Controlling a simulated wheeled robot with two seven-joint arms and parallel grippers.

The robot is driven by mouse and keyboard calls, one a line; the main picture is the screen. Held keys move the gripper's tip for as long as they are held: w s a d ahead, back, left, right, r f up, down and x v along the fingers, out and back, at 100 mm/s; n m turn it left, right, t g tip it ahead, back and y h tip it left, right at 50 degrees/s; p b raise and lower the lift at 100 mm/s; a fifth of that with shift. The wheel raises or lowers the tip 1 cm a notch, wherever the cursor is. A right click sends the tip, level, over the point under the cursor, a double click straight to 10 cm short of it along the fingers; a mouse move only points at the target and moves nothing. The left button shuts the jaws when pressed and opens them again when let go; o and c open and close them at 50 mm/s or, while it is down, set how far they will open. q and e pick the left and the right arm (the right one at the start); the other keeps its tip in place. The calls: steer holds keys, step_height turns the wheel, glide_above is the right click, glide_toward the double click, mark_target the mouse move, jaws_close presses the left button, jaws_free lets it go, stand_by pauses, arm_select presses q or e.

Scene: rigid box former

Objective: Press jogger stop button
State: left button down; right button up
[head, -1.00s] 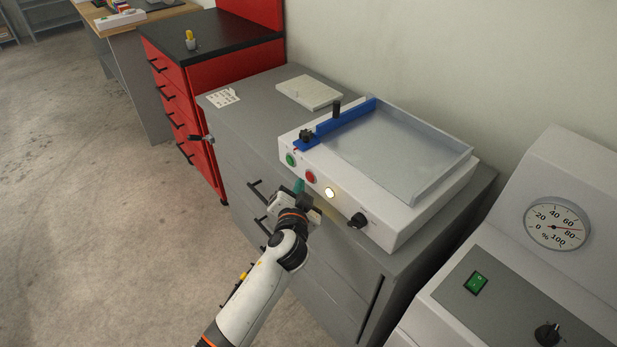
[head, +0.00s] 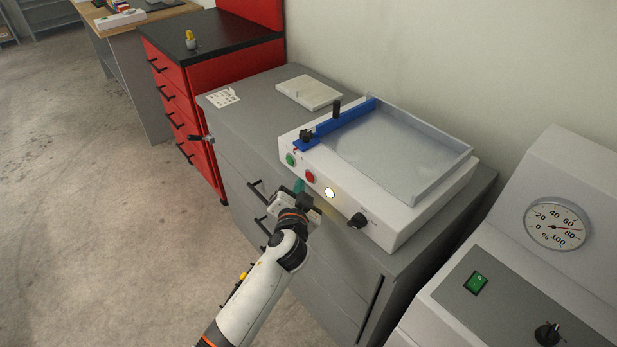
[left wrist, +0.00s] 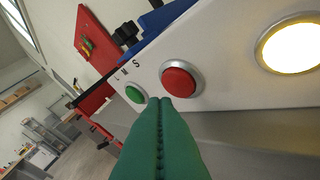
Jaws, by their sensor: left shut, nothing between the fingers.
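The jogger (head: 437,213) is a white box with a clear-walled tray on top, standing on a grey cabinet. Its front panel carries a green button (head: 291,160), a red stop button (head: 310,177), a lit round lamp (head: 329,193) and a black knob (head: 357,220). My left gripper (head: 299,186) is shut and empty, just in front of the panel below the red button. In the left wrist view its green fingers (left wrist: 160,104) point at the panel, with their tips at the lower left edge of the red button (left wrist: 180,82). Contact cannot be told. My right gripper is not in view.
The grey cabinet (head: 240,125) also bears a pale flat block (head: 309,92) and a white card (head: 223,97). A red drawer unit (head: 235,75) stands behind at left. A machine with a dial (head: 557,224) stands at right. The floor at left is clear.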

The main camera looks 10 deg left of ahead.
arm_select(q)
steer(key=shift+w+d, duration=0.1)
steer(key=shift+w, duration=0.05)
steer(key=shift+w+d, duration=0.2)
stand_by(0.3)
steer(key=shift+w+d+b, duration=0.25)
steer(key=shift+w+b, duration=0.1)
steer(key=shift+b, duration=0.1)
stand_by(0.6)
steer(key=shift+s, duration=0.1)
steer(key=shift+s+a+p, duration=0.35)
steer(key=shift+s+a, duration=0.15)
steer(key=shift+s, duration=0.1)
steer(key=s+a, duration=0.1)
steer(key=s, duration=0.1)
steer(key=s+a+p, duration=0.1)
steer(key=s+a, duration=0.1)
stand_by(0.6)
